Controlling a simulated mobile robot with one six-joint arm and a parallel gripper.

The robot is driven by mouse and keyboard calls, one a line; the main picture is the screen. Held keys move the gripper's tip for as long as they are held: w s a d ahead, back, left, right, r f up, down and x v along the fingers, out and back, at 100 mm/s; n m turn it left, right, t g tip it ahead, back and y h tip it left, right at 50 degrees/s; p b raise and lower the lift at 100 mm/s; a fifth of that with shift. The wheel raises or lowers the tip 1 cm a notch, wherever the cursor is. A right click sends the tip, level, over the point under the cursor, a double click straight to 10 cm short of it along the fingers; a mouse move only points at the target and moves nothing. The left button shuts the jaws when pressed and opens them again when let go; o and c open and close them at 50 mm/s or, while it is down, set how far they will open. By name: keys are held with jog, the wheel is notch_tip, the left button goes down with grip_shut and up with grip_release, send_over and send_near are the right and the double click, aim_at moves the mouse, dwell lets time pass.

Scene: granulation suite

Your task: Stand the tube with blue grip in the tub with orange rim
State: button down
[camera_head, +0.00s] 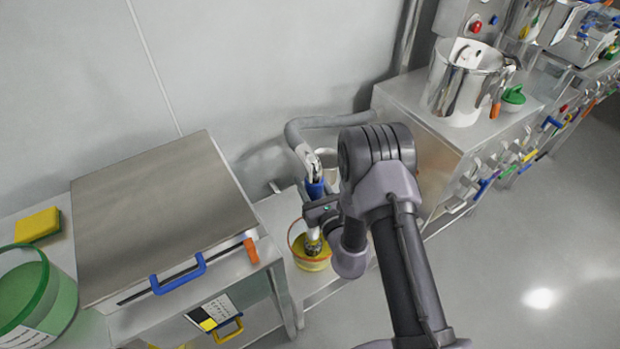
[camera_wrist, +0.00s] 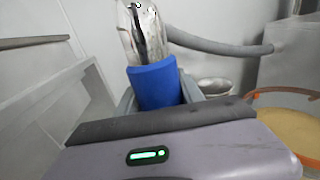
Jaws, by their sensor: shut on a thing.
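The tube with the blue grip (camera_head: 315,188) is held roughly upright, its metal upper end joined to a grey hose. In the wrist view the blue grip (camera_wrist: 154,86) stands behind my gripper's body. My gripper (camera_head: 319,209) is shut on the tube around its blue grip. The tube's metal lower end shows against the yellow inside of the tub with orange rim (camera_head: 295,250); I cannot tell whether it is inside or above it. The tub (camera_wrist: 290,124) also shows at the right edge of the wrist view. My arm hides part of the area to its right.
A steel cabinet with a blue handle (camera_head: 178,274) stands left of the tub, and another cabinet (camera_head: 430,150) bearing a steel pot (camera_head: 458,95) stands right. The grey hose (camera_head: 325,122) runs behind my arm. Open floor (camera_head: 545,240) lies at right.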

jog(key=shift+f, duration=0.65)
jog(key=c, duration=0.7)
grip_release()
jog(key=shift+o, duration=0.2)
